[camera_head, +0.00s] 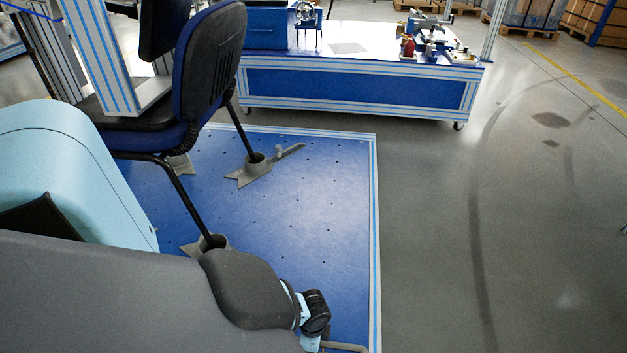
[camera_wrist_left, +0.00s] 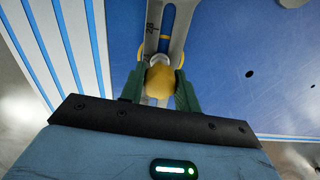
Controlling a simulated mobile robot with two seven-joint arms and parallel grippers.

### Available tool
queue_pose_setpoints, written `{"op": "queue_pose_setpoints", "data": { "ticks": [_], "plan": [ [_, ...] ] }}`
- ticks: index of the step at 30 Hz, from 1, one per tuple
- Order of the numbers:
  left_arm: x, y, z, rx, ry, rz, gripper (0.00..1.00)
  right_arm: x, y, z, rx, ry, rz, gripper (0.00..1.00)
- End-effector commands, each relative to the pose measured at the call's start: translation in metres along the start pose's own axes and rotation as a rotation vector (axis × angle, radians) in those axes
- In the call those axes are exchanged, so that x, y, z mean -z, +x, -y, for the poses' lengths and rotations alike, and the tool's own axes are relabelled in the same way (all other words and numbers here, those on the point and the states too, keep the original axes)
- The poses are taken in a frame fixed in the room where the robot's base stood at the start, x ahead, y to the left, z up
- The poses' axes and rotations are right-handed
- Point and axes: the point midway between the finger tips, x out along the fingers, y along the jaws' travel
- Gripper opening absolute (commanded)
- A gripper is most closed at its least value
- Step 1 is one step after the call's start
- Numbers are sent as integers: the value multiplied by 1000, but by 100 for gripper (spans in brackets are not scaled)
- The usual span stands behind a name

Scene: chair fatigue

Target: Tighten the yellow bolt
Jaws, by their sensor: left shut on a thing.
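In the left wrist view the yellow bolt (camera_wrist_left: 160,80) is between the green fingers of my left gripper (camera_wrist_left: 159,92), which is shut on its rounded yellow head. The bolt is at a grey slotted metal bar (camera_wrist_left: 182,25) with dark markings, over a blue perforated surface. How deep the bolt sits is hidden by its head and the fingers. In the head view my left arm reaches in from the lower left, and its gripper and the bolt are hidden. My right gripper is in neither view.
An office chair (camera_head: 207,62) stands on the blue platform (camera_head: 300,215), its legs in grey clamps (camera_head: 250,170). A blue workbench (camera_head: 360,88) with tools stands behind. Grey floor (camera_head: 530,220) is clear on the right.

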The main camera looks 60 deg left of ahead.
Motion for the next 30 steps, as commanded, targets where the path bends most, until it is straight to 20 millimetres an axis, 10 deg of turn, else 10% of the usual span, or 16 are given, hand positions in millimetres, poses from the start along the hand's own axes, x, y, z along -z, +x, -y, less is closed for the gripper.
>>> {"op": "queue_pose_setpoints", "data": {
  "ticks": [28,29,30],
  "plan": [
    [1,-1,2,4,376,-1,8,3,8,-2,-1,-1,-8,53],
    [1,-1,2,4,375,-1,36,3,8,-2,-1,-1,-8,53],
    [1,-1,2,4,375,-1,41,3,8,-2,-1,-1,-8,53]
  ]
}}
